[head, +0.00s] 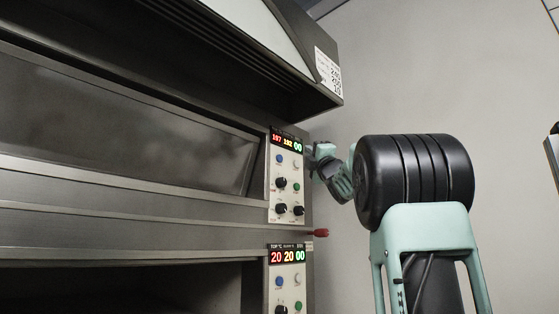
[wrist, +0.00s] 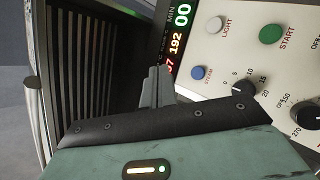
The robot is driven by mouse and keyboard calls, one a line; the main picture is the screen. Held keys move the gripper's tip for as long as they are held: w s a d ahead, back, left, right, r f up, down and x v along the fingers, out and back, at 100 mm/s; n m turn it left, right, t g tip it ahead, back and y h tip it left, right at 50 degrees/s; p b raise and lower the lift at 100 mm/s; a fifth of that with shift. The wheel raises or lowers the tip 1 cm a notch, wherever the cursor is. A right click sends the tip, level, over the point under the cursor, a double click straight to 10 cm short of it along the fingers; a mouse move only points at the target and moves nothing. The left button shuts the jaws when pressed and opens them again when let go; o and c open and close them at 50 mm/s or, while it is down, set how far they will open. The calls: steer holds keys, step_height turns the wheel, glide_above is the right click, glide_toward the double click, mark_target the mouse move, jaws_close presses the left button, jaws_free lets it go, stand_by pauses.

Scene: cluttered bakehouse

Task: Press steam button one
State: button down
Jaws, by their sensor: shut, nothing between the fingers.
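The blue steam button (head: 279,159) is at the upper left of the upper oven's control panel (head: 288,213). In the wrist view the blue button (wrist: 198,72), with small lettering beside it, is clear of my fingers. My gripper (head: 309,149) is at the right edge of that panel in the head view, close to its upper part. In the wrist view my gripper's fingertips (wrist: 157,74) are together and empty, to the left of the blue button and apart from it in the picture. I cannot tell the depth gap to the panel.
Near the button are a pale light button (wrist: 215,24), a green start button (wrist: 271,32) and black dials (wrist: 243,88). Below is a second panel (head: 288,276) with its own blue button. A red-tipped handle (head: 318,233) sticks out between them. The hood (head: 300,85) overhangs above.

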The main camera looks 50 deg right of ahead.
mark_target(280, 158)
steer(key=shift+w, duration=0.15)
steer(key=w+p, duration=0.2)
steer(key=w, duration=0.6)
steer(key=shift+w+d, duration=0.25)
steer(key=shift+d, duration=0.2)
steer(key=shift+w+f, duration=0.1)
steer(key=shift+w, duration=0.05)
stand_by(1.5)
steer(key=shift+w+d, duration=0.1)
steer(key=shift+w, duration=0.2)
steer(key=shift+w, duration=0.4)
stand_by(0.7)
steer(key=shift+s, duration=0.1)
steer(key=shift+s+b, duration=0.75)
